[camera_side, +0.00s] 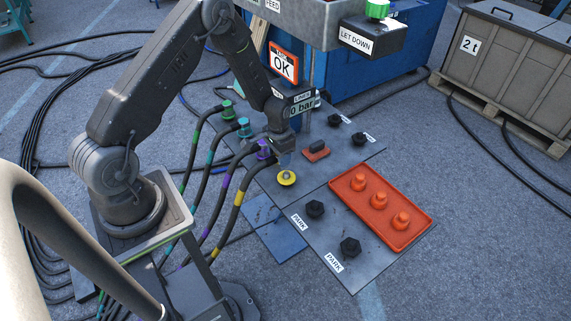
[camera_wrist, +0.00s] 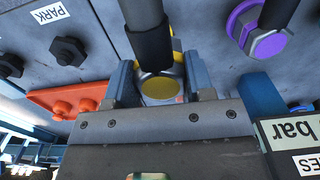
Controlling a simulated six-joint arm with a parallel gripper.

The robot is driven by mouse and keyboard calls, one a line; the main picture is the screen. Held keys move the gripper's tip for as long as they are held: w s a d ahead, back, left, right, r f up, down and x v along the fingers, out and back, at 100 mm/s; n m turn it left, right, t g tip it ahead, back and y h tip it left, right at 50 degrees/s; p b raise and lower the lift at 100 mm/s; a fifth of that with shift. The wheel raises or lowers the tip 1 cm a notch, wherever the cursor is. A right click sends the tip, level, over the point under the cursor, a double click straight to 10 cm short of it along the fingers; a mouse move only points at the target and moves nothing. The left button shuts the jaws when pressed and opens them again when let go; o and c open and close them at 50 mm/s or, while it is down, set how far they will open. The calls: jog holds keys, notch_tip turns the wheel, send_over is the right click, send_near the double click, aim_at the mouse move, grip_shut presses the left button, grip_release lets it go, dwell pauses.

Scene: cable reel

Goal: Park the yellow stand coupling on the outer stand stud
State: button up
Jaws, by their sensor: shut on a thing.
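The yellow coupling (camera_side: 287,178) is below my gripper (camera_side: 285,158) in the side view. In the wrist view my gripper (camera_wrist: 163,82) is shut on the yellow coupling (camera_wrist: 162,88), with one blue-grey finger on each side and a dark hose end at it. I cannot tell whether the coupling touches anything below. Two dark hexagonal studs with PARK labels stand on the grey plate to the right: one nearer to my gripper (camera_side: 315,209) and one farther out (camera_side: 350,247). Both look bare. A dark stud (camera_wrist: 68,50) beside a PARK label also shows in the wrist view.
An orange tray (camera_side: 421,240) with several orange caps lies right of the PARK studs. Green (camera_side: 227,108), teal (camera_side: 243,127) and purple (camera_side: 263,149) couplings with hoses stand left of my gripper. A yellow-banded hose (camera_side: 239,198) runs nearby. A blue cabinet (camera_side: 345,78) stands behind.

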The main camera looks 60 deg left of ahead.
jog(key=s+a+r, duration=0.5)
jog(key=s+a, duration=0.1)
jog(key=a, duration=0.1)
jog(key=w+d, duration=0.1)
jog(key=d, duration=0.1)
jog(key=w+d, duration=0.2)
jog(key=d, duration=0.1)
jog(key=w+d, duration=0.2)
jog(key=shift+d+r, duration=0.2)
jog(key=w+d, duration=0.4)
jog(key=d, duration=0.7)
send_over(351, 244)
jog(key=shift+w+f, duration=0.1)
jog(key=shift+f, duration=4.65)
jog(key=shift+f, duration=0.45)
jog(key=o, duration=1.1)
notch_tip(351, 244, up, 14)
